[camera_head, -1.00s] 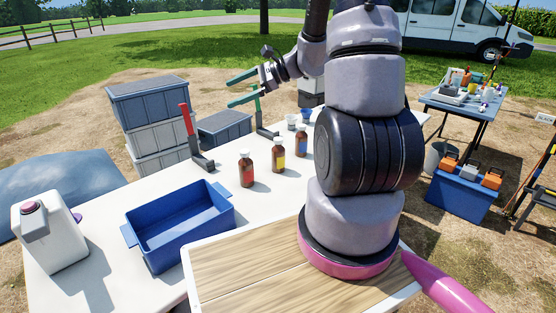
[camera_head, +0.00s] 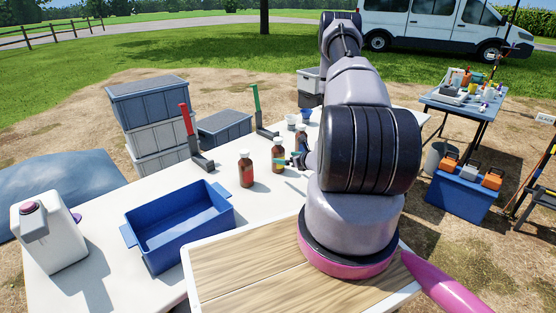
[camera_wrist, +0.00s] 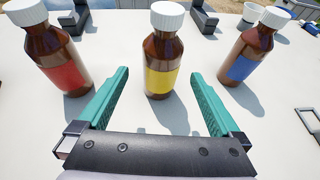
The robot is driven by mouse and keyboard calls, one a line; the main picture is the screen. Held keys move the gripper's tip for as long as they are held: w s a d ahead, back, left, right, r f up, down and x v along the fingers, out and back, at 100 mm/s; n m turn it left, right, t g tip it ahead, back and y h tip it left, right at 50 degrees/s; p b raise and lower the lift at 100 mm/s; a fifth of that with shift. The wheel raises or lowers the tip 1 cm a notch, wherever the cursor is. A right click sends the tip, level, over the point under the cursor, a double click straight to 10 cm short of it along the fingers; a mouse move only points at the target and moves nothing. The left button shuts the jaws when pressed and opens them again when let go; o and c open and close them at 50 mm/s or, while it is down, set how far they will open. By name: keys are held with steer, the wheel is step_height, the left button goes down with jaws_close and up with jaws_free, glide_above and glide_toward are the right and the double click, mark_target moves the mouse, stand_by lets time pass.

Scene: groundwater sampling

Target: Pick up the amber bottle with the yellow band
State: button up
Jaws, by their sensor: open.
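The amber bottle with the yellow band (camera_wrist: 162,82) stands upright with a white cap in the middle of the wrist view. It also shows in the head view (camera_head: 278,150), where a teal finger crosses its band. My gripper (camera_wrist: 160,72) is open and empty. Its teal fingers lie on the left and right of this bottle in the wrist view, with clear gaps on both sides. How far the bottle sits between the fingers is hard to tell. In the head view my gripper (camera_head: 288,161) is low over the table, close beside the bottle.
The red-banded bottle (camera_wrist: 67,72) stands left and the blue-banded bottle (camera_wrist: 243,65) right, both near the fingers. On the white table (camera_head: 110,210) are a blue bin (camera_head: 185,250), a white jug (camera_head: 48,230), a red-handled stand (camera_head: 187,125) and a green-handled stand (camera_head: 257,105).

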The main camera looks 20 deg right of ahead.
mark_target(278, 155)
steer(key=shift+x, duration=3.6)
steer(key=shift+d+r, duration=0.1)
steer(key=c, duration=1.4)
steer(key=shift+w, duration=0.1)
jaws_close()
steer(key=shift+r, duration=0.15)
